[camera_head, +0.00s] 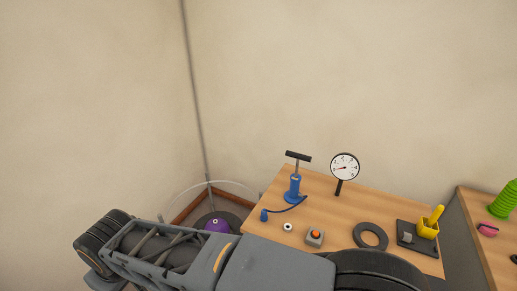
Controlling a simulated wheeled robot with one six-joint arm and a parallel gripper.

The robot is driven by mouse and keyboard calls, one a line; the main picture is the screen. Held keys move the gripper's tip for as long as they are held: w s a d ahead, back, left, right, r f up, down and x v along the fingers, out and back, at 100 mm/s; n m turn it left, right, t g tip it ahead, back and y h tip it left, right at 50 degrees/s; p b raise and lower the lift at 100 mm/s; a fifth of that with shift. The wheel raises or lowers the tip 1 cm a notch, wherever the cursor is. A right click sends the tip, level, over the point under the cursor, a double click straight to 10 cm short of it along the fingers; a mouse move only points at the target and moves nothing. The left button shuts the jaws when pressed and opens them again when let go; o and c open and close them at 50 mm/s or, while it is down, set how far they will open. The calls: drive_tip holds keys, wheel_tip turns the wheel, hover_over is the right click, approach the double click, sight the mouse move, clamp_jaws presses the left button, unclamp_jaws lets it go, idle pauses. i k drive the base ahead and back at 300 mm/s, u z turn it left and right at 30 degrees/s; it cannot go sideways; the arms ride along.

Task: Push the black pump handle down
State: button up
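The blue hand pump (295,189) stands upright on the wooden table, near its back left corner. Its black T-shaped handle (298,155) is raised, at the top of a thin rod above the blue body. A dark blue hose (287,208) runs from the pump's base to a small blue end piece (264,215) at the table's left edge. My grey arm crosses the bottom of the view, below and in front of the table. My gripper cannot be made out, and nothing is seen touching the handle.
On the wooden table (350,204) are a round gauge (344,168), a small white ring (288,227), a grey box with a red button (315,237), a black ring (384,236) and a yellow holder (428,228). A purple ball (217,226) lies in the corner. Another table stands right.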

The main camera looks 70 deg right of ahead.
sight(298, 156)
drive_tip(key=i, duration=0.9)
drive_tip(key=z, duration=3.25)
drive_tip(key=i, duration=0.5)
drive_tip(key=u, duration=0.05)
